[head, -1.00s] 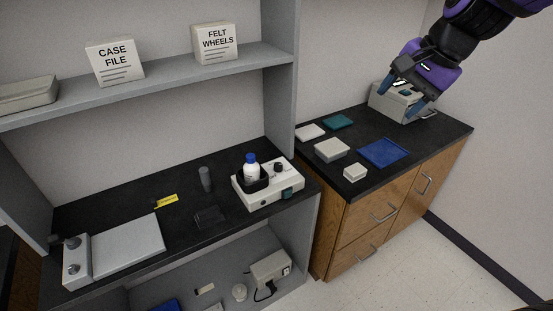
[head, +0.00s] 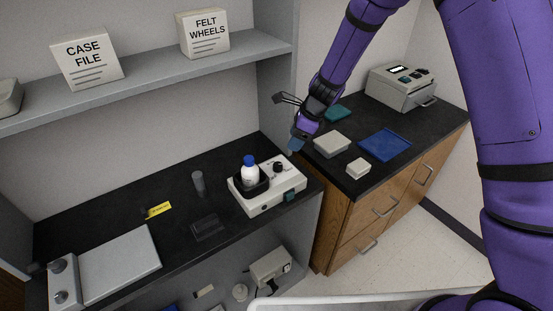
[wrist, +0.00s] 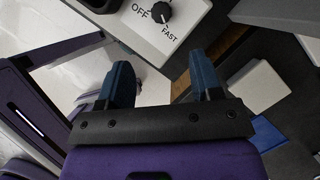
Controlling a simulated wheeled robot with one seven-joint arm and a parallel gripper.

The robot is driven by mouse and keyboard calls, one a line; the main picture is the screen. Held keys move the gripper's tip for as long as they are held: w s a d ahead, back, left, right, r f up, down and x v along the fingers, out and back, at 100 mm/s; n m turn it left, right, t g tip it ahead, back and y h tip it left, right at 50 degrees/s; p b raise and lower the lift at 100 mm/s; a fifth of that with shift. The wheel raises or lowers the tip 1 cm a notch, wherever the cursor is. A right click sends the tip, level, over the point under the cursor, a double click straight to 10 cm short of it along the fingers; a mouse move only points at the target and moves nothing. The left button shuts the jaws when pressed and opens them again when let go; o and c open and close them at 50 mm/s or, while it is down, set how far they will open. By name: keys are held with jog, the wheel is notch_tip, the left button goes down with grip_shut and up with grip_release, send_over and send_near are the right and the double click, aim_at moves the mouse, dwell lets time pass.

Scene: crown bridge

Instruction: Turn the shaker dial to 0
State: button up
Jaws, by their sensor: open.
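The shaker (head: 262,203) is a white box on the black bench, with a dark cradle on top holding a white bottle (head: 249,172) with a blue cap. Its black dial (head: 278,167) is on the top right. In the wrist view the dial (wrist: 158,12) sits near the top edge, between printed words OFF and FAST; its pointer is too small to read surely. No 0 mark is visible. My gripper (head: 296,145) is open and empty, above and to the right of the dial, apart from it. The blue fingertips (wrist: 160,68) show below the dial in the wrist view.
A grey cabinet side wall stands behind the shaker, close to my gripper. A flat plate device with knobs (head: 115,265), a grey cylinder (head: 198,184) and a yellow label (head: 158,210) lie left. The right counter holds boxes, a blue tray (head: 385,146) and a grey instrument (head: 401,88).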

aim_at(279, 164)
jog(key=x, duration=1.2)
jog(key=shift+w+f, duration=0.15)
jog(key=shift+w, duration=0.05)
jog(key=c, duration=0.9)
